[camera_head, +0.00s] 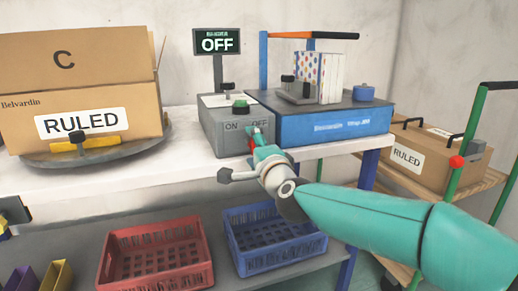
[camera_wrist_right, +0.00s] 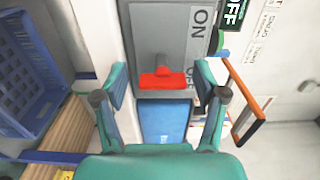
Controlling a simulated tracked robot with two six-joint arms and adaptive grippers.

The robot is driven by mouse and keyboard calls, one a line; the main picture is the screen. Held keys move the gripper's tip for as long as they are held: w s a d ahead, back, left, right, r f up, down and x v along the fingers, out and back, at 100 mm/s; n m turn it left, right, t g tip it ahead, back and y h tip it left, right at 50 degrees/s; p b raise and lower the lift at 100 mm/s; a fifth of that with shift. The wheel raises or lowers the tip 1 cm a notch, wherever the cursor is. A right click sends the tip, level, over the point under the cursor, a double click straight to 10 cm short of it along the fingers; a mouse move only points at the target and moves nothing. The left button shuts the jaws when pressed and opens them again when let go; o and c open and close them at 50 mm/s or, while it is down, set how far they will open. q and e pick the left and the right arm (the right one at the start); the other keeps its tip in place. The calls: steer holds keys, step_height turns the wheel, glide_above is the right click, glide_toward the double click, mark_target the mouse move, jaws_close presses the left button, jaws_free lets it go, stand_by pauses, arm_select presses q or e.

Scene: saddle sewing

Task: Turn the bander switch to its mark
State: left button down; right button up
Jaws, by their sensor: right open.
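The grey bander control box (camera_head: 221,131) stands on the white bench, marked ON and OFF on its front. Its switch has a red handle (camera_wrist_right: 163,80), seen in the right wrist view on the grey panel near the OFF label; in the head view only a bit of red shows behind my fingers. My right gripper (camera_wrist_right: 160,84) is open, with its teal fingers either side of the red handle and apart from it. The display (camera_head: 217,42) above the box reads OFF. The mark cannot be made out clearly. My left gripper is not in view.
The blue bander (camera_head: 333,127) with a book stack adjoins the box on the right. A carton (camera_head: 80,90) labelled RULED sits on a turntable at left. A red crate (camera_head: 157,254) and a blue crate (camera_head: 275,240) are on the shelf below.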

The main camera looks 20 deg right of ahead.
steer(key=shift+s, duration=0.1)
steer(key=s, duration=1.1)
steer(key=shift+s+d, duration=0.2)
steer(key=shift+s, duration=0.2)
steer(key=shift+f, duration=0.1)
